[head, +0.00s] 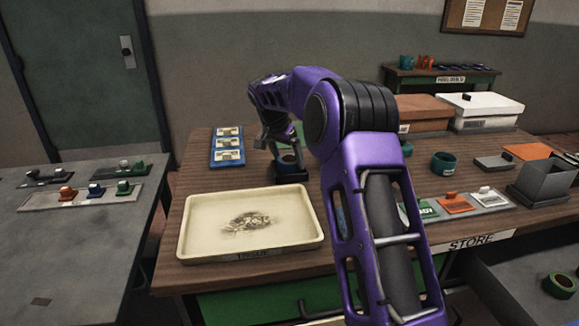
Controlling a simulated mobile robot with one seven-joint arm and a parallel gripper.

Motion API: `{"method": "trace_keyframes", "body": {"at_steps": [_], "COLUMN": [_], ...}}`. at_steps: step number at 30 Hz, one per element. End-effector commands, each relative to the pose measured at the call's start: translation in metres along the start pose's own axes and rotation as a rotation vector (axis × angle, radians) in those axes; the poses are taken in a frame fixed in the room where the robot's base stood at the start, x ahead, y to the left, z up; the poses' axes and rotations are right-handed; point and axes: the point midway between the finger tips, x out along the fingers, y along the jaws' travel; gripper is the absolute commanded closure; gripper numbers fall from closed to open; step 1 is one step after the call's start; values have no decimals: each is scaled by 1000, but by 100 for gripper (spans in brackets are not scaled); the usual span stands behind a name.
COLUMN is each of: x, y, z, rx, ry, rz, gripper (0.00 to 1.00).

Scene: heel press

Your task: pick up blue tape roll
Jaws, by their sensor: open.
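My gripper (279,147) is open and points down near the back middle of the wooden table. Just below its fingers is a small round roll (289,159) with a dark bluish rim and a brown centre, on a black block (291,174). It looks like a tape roll, but its colour is hard to make out. I cannot tell whether the fingers touch it or reach around it. A teal round roll or cup (444,164) stands apart, right of my arm.
A cream tray (190,247) with a dark smudge lies in front of the gripper. Blue cards (228,146) lie to its left. Boxes (484,110), a grey bin (543,181) and coloured blocks (454,204) stand on the right. My arm hides part of the table.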

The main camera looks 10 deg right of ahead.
Motion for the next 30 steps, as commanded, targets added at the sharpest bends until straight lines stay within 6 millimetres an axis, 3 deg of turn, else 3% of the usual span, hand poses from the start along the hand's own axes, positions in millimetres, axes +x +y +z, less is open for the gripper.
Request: {"method": "trace_keyframes", "body": {"at_steps": [2, 9, 20, 21, 26, 30], "x": [9, 10, 10, 10, 9, -4], "y": [0, 0, 0, 0, 0, -1], "z": [1, 0, 0, 0, 0, -6], "rx": [0, 0, 0, 0, 0, 2], "ry": [-1, 0, 0, 0, 1, 3], "rz": [0, -1, -1, -1, -1, -2], "gripper": [7, 9, 72, 81, 81, 81]}}
